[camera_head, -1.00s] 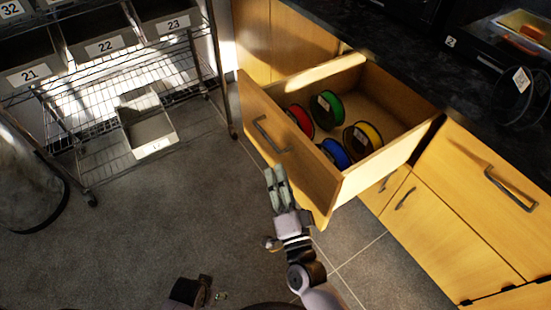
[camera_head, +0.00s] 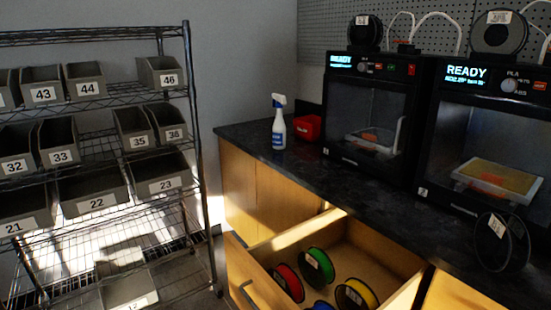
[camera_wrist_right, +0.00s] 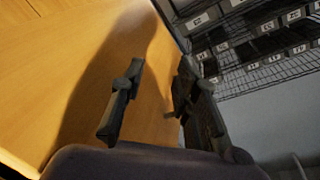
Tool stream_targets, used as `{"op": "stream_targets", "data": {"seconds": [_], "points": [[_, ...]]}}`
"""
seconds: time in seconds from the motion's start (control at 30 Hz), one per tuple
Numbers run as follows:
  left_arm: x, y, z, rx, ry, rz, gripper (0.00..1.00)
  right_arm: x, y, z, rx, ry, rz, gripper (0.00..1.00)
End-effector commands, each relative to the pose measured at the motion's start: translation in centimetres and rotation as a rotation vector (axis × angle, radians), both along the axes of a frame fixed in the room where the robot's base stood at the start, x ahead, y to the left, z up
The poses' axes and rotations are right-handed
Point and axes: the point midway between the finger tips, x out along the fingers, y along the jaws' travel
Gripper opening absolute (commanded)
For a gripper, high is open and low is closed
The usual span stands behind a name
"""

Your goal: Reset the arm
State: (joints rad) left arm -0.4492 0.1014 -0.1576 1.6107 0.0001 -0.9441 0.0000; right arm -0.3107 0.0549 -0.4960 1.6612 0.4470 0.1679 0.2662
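My right gripper (camera_wrist_right: 160,115) shows in the right wrist view. Its two dark fingers are spread apart with nothing between them. A wooden face fills the left of that view, with the gripper's shadow on it; I cannot tell whether a finger touches it. No gripper shows in the head view, and my left gripper is not seen in any current view. The open wooden drawer (camera_head: 390,299) is at the bottom of the head view. It holds red (camera_head: 288,281), green (camera_head: 318,265), yellow (camera_head: 356,294) and blue spools.
A wire shelf (camera_head: 188,110) with numbered grey bins stands at the left. A dark counter (camera_head: 310,170) carries a spray bottle (camera_head: 279,130), a red box (camera_head: 307,128) and two printers (camera_head: 372,115) reading READY. A dark spool (camera_head: 500,242) stands at the counter's right.

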Motion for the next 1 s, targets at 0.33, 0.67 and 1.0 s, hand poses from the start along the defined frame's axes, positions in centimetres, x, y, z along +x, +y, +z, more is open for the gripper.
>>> {"op": "stream_targets", "data": {"seconds": [0.33, 0.67, 1.0], "points": [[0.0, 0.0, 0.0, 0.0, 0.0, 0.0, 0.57, -9.1, -10.9, -19.0, -0.698, 0.569, 0.227, 0.29], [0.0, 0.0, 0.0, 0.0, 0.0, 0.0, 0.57, -18.0, -20.4, -24.6, -0.985, 0.945, 0.344, 0.29], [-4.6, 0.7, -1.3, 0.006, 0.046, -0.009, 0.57, -23.2, -21.6, -26.1, -1.005, 1.007, 0.383, 0.29]]}}
